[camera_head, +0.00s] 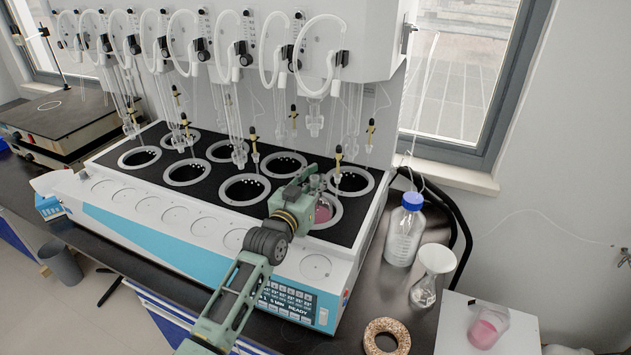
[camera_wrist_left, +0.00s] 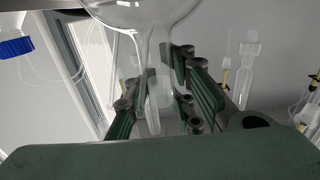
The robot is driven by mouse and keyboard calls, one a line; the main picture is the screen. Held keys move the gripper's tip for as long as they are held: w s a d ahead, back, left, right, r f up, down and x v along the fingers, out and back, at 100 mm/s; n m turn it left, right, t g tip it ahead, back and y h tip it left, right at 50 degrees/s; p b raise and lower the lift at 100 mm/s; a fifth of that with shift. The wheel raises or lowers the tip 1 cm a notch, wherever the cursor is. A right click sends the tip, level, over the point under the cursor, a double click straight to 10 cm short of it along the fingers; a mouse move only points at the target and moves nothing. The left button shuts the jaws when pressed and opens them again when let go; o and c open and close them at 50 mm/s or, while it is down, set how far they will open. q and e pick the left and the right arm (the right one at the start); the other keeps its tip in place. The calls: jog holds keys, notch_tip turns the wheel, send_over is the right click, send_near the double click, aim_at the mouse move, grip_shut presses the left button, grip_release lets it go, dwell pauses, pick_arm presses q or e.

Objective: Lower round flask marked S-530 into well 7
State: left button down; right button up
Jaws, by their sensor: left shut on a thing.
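A round flask (camera_head: 323,211) with pink liquid hangs from my left gripper (camera_head: 314,184). It sits in or just over the ringed opening of the front-right well (camera_head: 338,212); I cannot tell how deep it is. In the left wrist view the fingers (camera_wrist_left: 165,85) are shut around the clear glass neck (camera_wrist_left: 158,62), and the round glass body (camera_wrist_left: 143,10) shows at the top edge. No S-530 mark or well number is readable. My right gripper is not in view.
The black-topped distiller (camera_head: 215,165) has several other open wells. Glass tubes (camera_head: 313,120) hang close above and behind the gripper. A blue-capped bottle (camera_head: 405,230), a clear flask (camera_head: 424,288), a cork ring (camera_head: 387,335) and a pink-filled vessel (camera_head: 488,327) stand to the right.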

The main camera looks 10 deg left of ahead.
pick_arm(q)
jog(key=shift+f, duration=0.35)
dwell(0.5)
jog(key=c, duration=1.5)
grip_release()
jog(key=shift+o, duration=0.3)
jog(key=shift+s+f, duration=0.1)
jog(key=shift+f, duration=0.1)
jog(key=v, duration=1.2)
jog(key=shift+r, duration=0.1)
